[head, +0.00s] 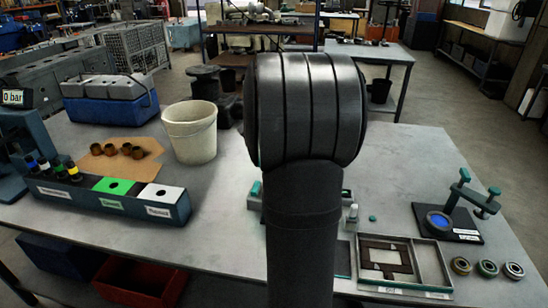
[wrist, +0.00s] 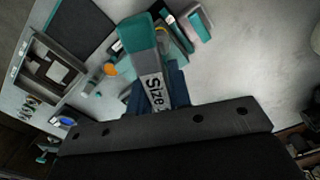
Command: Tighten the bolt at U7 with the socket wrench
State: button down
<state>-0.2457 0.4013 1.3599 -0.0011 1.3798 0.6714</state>
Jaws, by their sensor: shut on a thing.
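My gripper (wrist: 160,98) shows in the wrist view as blue fingers at the lower middle, partly hidden by the dark wrist part. It is shut on a tool (wrist: 138,38) with a teal end and a grey side labelled "Size", apparently the socket wrench. The tool points up the picture and its working end cannot be made out. In the head view my black arm hides the gripper and the tool. I cannot make out the bolt at U7 in either view.
A grey tray (head: 445,284) with a brown frame lies front right, beside several rings (head: 487,268) and a teal clamp fixture (head: 462,236). A white bucket (head: 190,130) and a block with green and white squares (head: 84,202) stand left. The table's right rear is clear.

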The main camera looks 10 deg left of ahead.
jog(key=n, duration=1.7)
jog(key=shift+n, duration=2.9)
jog(key=shift+f, duration=0.1)
